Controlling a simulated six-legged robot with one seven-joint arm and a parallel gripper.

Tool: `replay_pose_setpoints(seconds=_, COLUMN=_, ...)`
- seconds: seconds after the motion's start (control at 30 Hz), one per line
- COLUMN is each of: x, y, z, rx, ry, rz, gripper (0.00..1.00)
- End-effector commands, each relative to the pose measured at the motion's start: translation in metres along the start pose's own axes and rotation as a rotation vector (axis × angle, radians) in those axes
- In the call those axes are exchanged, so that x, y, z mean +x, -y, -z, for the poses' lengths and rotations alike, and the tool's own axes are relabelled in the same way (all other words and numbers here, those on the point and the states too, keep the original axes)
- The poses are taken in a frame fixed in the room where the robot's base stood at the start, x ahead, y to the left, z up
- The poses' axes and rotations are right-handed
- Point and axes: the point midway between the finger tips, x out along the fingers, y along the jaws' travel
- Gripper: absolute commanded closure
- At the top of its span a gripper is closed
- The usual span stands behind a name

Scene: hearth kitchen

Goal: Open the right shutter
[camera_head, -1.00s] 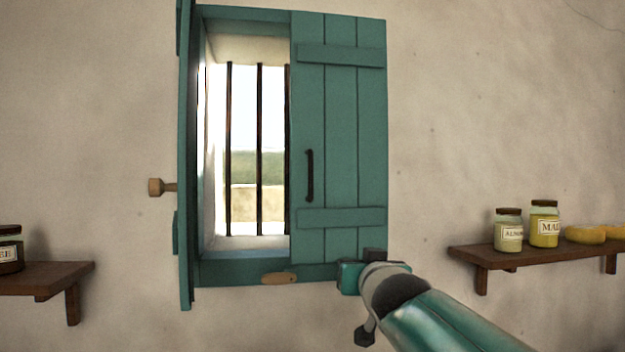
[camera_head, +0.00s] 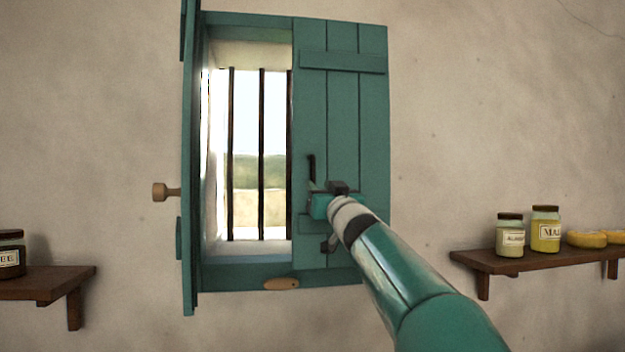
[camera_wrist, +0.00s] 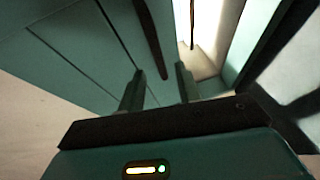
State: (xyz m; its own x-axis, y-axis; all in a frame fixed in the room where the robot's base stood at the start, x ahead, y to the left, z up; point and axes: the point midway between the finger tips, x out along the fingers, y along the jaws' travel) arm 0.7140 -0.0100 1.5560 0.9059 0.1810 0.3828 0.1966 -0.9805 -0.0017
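The right shutter (camera_head: 342,130) is a teal plank panel, closed over the right half of the window. Its dark vertical handle (camera_head: 311,168) is near its left edge; my gripper hides the lower part in the head view. My gripper (camera_head: 316,190) is at the lower end of the handle, in front of the shutter. In the wrist view the two fingers (camera_wrist: 157,88) are apart with nothing between them, and the handle (camera_wrist: 152,40) ends just beyond the fingertips. The left shutter (camera_head: 189,160) stands swung open, edge-on, with a wooden knob (camera_head: 165,192).
Dark window bars (camera_head: 261,150) stand in the opening. A wooden catch (camera_head: 281,283) is on the lower frame. A right shelf (camera_head: 500,262) holds jars (camera_head: 545,230) and yellow items; a left shelf (camera_head: 45,280) holds a jar.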

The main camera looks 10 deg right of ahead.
Motion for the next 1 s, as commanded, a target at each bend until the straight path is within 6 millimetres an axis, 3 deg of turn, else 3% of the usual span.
replay_pose_setpoints(seconds=0.43, x=0.052, y=-0.001, z=-0.001, rx=-0.001, ry=0.002, rz=0.000, gripper=0.66)
replay_pose_setpoints(seconds=0.9, x=0.062, y=-0.001, z=0.000, rx=0.000, ry=0.000, rz=-0.002, gripper=0.66)
replay_pose_setpoints(seconds=0.93, x=0.062, y=-0.001, z=0.000, rx=0.000, ry=0.000, rz=-0.002, gripper=0.68)
replay_pose_setpoints(seconds=1.0, x=0.062, y=-0.001, z=0.000, rx=0.000, ry=0.000, rz=-0.002, gripper=0.82)
